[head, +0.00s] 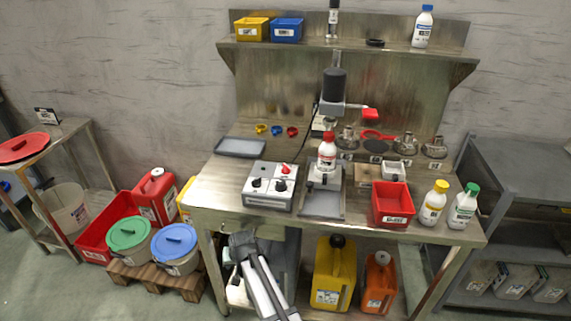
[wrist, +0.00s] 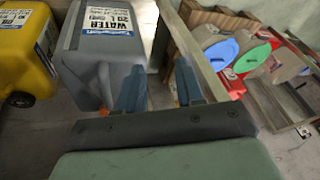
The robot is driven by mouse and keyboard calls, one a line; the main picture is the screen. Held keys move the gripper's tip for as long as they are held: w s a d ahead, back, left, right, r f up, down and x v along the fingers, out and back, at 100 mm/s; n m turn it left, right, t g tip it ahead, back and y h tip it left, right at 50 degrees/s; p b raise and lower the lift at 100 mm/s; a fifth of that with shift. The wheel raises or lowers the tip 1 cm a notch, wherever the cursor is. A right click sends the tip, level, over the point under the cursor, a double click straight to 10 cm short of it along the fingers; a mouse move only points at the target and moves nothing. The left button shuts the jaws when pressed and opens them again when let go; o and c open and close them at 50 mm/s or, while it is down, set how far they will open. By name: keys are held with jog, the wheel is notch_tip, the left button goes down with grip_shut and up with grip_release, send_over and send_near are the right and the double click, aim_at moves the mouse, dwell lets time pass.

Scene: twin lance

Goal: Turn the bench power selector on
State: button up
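A grey control box (head: 270,186) stands on the left front part of the steel bench (head: 340,214). It has a red knob (head: 286,169) at the back and two black knobs, a left one (head: 256,183) and a right one (head: 280,186), in front. Which knob is the power selector, and its set position, are too small to tell. My gripper (head: 240,240) is in front of and below the bench's front edge, apart from the box. In the wrist view its two blue fingers (wrist: 159,90) stand apart with nothing between them. The box is not in the wrist view.
A dispensing stand with a red-capped bottle (head: 326,154) stands right of the box. A red bin (head: 393,204) and two bottles are farther right. Under the bench are a yellow can (head: 334,275), an orange can (head: 379,283) and a grey water can (wrist: 105,55).

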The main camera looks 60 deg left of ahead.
jog(key=s+a+r+n+g+y, duration=0.1)
jog(key=s+a+r, duration=0.5)
jog(key=s, duration=0.2)
jog(key=s+a+r+n, duration=0.1)
jog(key=s+a+r, duration=0.45)
jog(key=s, duration=0.25)
notch_tip(320, 180, up, 6)
jog(key=s+a, duration=0.2)
jog(key=s, duration=0.1)
notch_tip(320, 180, up, 24)
jog(key=t+h, duration=0.1)
jog(key=h, duration=0.5)
send_over(286, 166)
jog(key=f, duration=1.3)
jog(key=shift+a+f, duration=0.2)
jog(key=shift+f, duration=0.05)
grip_shut()
